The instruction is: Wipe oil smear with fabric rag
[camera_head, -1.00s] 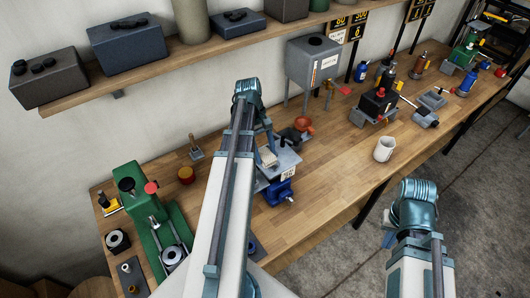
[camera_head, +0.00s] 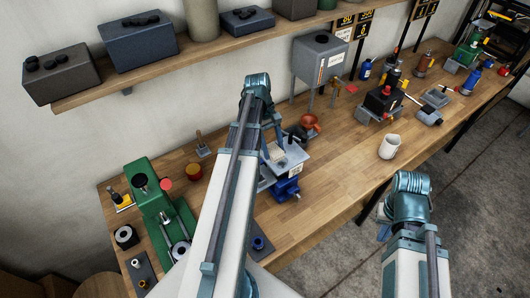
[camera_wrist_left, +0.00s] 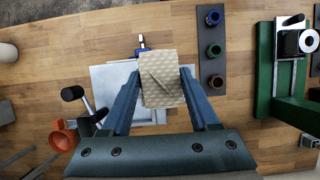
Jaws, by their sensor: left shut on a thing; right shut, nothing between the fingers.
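My left gripper (camera_wrist_left: 163,92) is shut on a beige, quilted fabric rag (camera_wrist_left: 162,78), which has a crease across its middle. In the head view my left gripper (camera_head: 275,148) is over the grey plate of a small blue-based stand (camera_head: 288,168). In the left wrist view the rag covers the middle of that grey plate (camera_wrist_left: 108,82); I cannot tell whether it touches. No oil smear can be made out; the rag and fingers hide part of the plate. My right gripper (camera_head: 384,231) is shut and empty beyond the table's front edge, partly hidden by its arm.
A red-orange funnel (camera_head: 310,122) and a black-handled part stand close beside the plate. A green press (camera_head: 160,210) is at the left. A white mug (camera_head: 389,147) stands to the right. Bare wood (camera_head: 335,180) lies between the stand and the mug. A shelf with boxes (camera_head: 140,45) runs above.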

